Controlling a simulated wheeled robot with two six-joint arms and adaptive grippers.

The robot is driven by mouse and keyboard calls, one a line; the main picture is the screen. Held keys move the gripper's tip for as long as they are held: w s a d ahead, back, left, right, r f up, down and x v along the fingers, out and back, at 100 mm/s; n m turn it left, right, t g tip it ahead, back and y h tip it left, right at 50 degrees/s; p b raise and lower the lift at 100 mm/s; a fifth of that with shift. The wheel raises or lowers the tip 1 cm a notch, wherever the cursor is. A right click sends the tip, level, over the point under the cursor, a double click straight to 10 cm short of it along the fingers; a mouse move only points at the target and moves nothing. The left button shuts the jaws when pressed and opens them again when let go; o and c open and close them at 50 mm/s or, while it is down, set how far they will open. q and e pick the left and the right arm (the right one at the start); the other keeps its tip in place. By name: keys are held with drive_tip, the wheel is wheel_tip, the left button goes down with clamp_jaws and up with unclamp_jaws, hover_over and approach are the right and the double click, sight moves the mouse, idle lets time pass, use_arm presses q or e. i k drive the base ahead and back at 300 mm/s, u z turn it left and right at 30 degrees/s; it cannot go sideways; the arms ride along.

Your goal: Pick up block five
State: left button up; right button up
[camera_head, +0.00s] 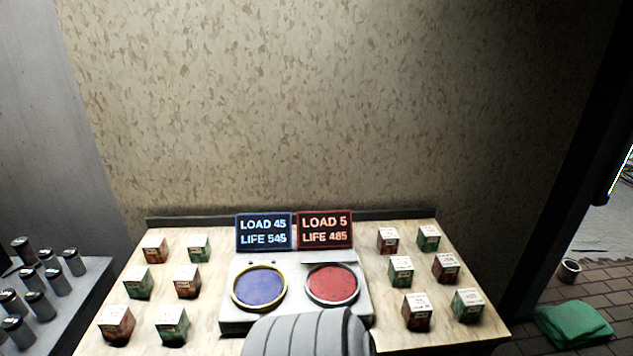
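Several small red and green blocks with white labelled tops stand apart on a wooden table (206,345). On the left are a red block (154,249), a green block (199,248), a green block (138,283), a red block (187,282), a red block (116,324) and a green block (171,325). A similar group stands on the right, including a red block (388,240) and a green block (467,305). The markings are too small to read, so I cannot tell which is block five. Neither gripper is in view.
A grey console with a blue disc (259,287) and a red disc (332,284) stands mid-table. Behind it, a blue sign (263,231) reads LOAD 45, LIFE 545; a red sign (325,229) reads LOAD 5, LIFE 485. Metal cylinders stand left. Green cloth (573,326) lies right.

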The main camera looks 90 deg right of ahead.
sight(417, 310)
drive_tip(key=u, duration=0.05)
drive_tip(key=k, duration=1.45)
